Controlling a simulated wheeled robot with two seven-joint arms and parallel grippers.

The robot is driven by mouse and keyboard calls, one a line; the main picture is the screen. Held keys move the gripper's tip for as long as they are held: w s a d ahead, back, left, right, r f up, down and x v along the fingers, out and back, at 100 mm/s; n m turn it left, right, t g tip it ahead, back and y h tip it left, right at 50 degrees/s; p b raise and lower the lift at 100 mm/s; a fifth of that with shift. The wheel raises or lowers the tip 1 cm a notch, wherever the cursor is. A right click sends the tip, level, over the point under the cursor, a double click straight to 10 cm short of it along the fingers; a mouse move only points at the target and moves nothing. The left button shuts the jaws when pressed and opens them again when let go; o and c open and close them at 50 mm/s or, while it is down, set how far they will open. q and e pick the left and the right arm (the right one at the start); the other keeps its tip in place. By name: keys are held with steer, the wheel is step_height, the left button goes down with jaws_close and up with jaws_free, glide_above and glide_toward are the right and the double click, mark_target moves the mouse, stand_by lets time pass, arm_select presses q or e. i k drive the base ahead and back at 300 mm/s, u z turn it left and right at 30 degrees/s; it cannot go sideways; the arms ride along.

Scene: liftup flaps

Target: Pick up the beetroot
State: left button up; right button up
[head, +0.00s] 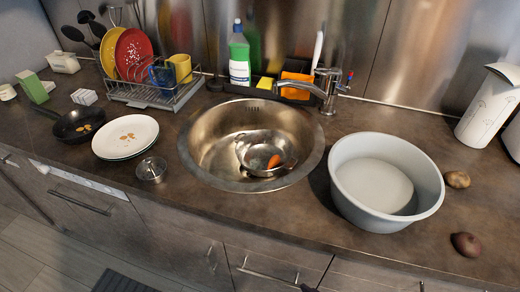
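The beetroot (466,244) is a small, dark reddish-brown round thing on the brown countertop at the right, near the front edge. It lies apart from the large grey-white basin (345,190), to the right of it. Nothing covers it. Neither of my grippers can be made out in the head view. A small dark shape at the bottom edge, by a drawer handle, is too little to identify.
A brown potato (457,179) lies behind the beetroot. A white pitcher (487,104) stands at the back right. The round metal sink (210,150) holds a metal colander (243,150) with a carrot (274,161). Counter (490,215) around the beetroot is clear.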

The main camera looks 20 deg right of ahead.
mark_target(467, 245)
steer(key=z, duration=2.2)
